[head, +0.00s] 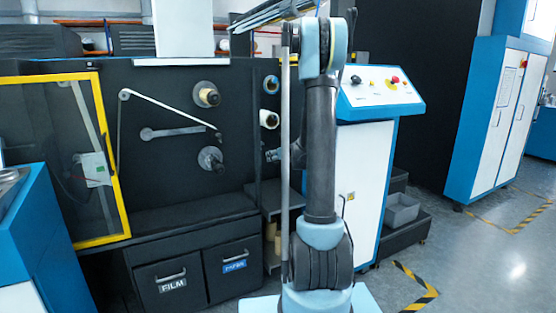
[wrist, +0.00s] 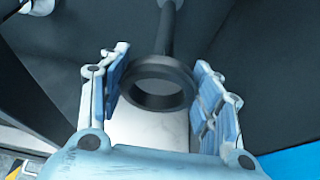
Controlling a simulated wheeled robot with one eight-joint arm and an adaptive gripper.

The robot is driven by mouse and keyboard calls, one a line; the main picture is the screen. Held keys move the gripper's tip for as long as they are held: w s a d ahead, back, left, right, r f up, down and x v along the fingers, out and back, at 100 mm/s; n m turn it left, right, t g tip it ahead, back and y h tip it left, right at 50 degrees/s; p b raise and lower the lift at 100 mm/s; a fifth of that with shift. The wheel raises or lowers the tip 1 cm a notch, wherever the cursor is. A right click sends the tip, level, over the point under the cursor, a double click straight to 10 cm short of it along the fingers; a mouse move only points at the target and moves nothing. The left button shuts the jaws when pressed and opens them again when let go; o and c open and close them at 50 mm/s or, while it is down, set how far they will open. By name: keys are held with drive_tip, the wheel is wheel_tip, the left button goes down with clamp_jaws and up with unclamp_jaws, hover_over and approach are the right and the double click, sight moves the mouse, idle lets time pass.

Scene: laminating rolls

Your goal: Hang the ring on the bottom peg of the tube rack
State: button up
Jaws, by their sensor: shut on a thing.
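In the wrist view my gripper (wrist: 160,83) has its blue-padded fingers on either side of a dark ring (wrist: 158,103) and is shut on it. A dark rod (wrist: 168,35) runs from the ring's far side toward the top of the picture; I cannot tell whether the ring is around it or only in front of it.
Left of the rack is a dark machine with rollers (head: 208,95) and a yellow-framed door (head: 117,190). A blue and white control cabinet (head: 362,190) stands close on the right. A grey bin (head: 401,211) sits beside it. The floor farther right is clear.

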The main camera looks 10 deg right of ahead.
drive_tip(key=shift+w+a, duration=0.2)
drive_tip(key=shift+w, duration=0.5)
drive_tip(key=shift+w+a, duration=0.25)
drive_tip(key=shift+w, duration=0.4)
drive_tip(key=shift+w+a, duration=0.2)
drive_tip(key=shift+w, duration=0.5)
drive_tip(key=shift+s+d, duration=0.1)
drive_tip(key=shift+s, duration=0.15)
drive_tip(key=o, duration=1.2)
